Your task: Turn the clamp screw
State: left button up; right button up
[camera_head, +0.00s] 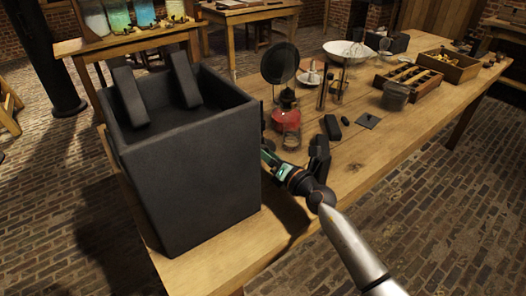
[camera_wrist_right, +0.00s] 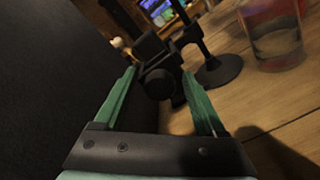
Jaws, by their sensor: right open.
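In the wrist view a dark clamp-like part with a rounded knob (camera_wrist_right: 160,84), apparently the clamp screw, shows between my right gripper's (camera_wrist_right: 159,74) two green fingers. The fingers are open and spread on either side of it; I cannot tell whether they touch it. In the head view my right gripper (camera_head: 268,157) is beside the right wall of a large black open box (camera_head: 190,175), low over the table. The clamp screw cannot be made out there. Two black slabs (camera_head: 130,97) (camera_head: 185,80) lean inside the box. My left gripper is not in view.
The wooden table (camera_head: 385,150) runs back to the right. A red lantern (camera_head: 286,112), a round black disc (camera_head: 280,63) and a black block (camera_head: 319,157) stand near my right gripper. A white bowl (camera_head: 349,51) and wooden trays (camera_head: 409,85) are farther back.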

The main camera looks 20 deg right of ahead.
grip_shut()
jog(key=shift+n, duration=0.5)
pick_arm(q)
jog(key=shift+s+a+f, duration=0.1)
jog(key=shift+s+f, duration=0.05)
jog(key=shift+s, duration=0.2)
pick_arm(e)
jog(key=shift+n, duration=0.3)
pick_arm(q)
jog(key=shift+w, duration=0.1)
pick_arm(e)
grip_release()
jog(key=shift+s, duration=0.1)
